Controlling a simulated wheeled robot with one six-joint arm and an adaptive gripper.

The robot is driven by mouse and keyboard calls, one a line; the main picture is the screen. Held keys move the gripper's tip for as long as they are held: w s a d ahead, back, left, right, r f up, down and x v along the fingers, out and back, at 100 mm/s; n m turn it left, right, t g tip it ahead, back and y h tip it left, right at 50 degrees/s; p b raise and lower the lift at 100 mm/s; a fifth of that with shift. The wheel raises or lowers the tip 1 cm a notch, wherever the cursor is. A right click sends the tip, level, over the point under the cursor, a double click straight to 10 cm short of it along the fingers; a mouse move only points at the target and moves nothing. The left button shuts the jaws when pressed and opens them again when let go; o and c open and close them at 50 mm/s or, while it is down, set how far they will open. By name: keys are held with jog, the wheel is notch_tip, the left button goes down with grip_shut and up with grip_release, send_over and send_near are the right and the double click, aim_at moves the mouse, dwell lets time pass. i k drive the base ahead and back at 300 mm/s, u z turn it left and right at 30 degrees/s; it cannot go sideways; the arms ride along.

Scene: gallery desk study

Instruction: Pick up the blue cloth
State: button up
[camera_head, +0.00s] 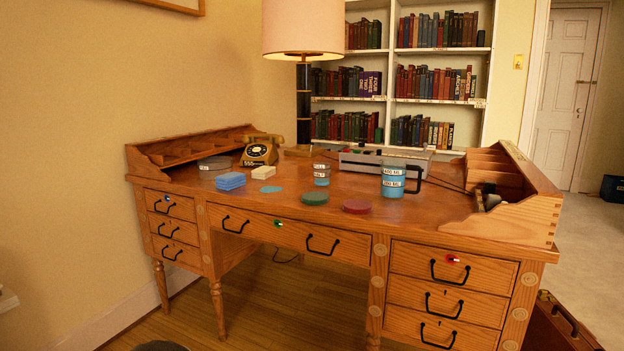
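A bright blue, folded, block-like piece (230,181) lies on the left part of the wooden desk (345,205). It looks like a folded cloth or a sponge; I cannot tell which. A small, flat, light blue patch (270,189) lies to its right, apart from it. It could be a thin cloth or a spill. My gripper is not in view.
A cream block (264,172), grey round dish (215,163) and telephone (260,152) are near the blue piece. A lamp (303,95) rises behind.

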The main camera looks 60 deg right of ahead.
aim_at(230, 181)
jog(key=z, duration=0.55)
jog(key=i, duration=1)
